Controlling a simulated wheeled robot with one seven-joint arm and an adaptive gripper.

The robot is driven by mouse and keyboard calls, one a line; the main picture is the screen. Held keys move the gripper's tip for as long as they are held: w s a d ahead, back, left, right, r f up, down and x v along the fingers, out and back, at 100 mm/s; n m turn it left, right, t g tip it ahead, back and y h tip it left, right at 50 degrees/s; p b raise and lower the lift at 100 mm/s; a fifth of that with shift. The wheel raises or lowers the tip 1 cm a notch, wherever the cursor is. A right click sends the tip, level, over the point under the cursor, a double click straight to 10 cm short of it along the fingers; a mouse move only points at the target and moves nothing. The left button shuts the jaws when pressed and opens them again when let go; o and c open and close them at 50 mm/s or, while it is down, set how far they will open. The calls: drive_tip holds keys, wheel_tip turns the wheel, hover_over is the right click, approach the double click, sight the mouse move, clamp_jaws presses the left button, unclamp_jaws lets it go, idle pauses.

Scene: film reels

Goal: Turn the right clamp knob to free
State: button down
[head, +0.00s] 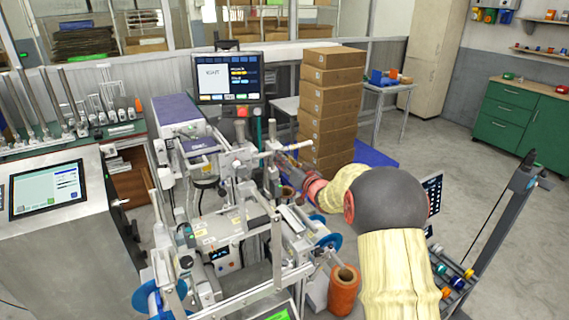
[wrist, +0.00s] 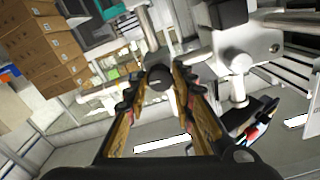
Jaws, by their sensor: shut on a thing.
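The right clamp knob is a small dark round knob (wrist: 158,74) on the end of a grey metal rod. In the wrist view it sits between the tips of my gripper (wrist: 157,84), which is shut on it. In the head view my gripper (head: 284,154) reaches in from the right to the clamp on the upper right of the machine (head: 238,190). The knob itself is too small and crowded to make out clearly there. Its turn angle cannot be told.
A metal block with rods (wrist: 238,45) stands close to the right of my fingers. A tall stack of cardboard boxes (head: 330,100) stands behind my wrist. A monitor (head: 228,78) stands behind the machine.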

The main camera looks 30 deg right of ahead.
drive_tip(key=shift+n+b, duration=4.35)
drive_tip(key=shift+n, duration=5.25)
drive_tip(key=c, duration=1.5)
unclamp_jaws()
drive_tip(key=shift+s, duration=0.15)
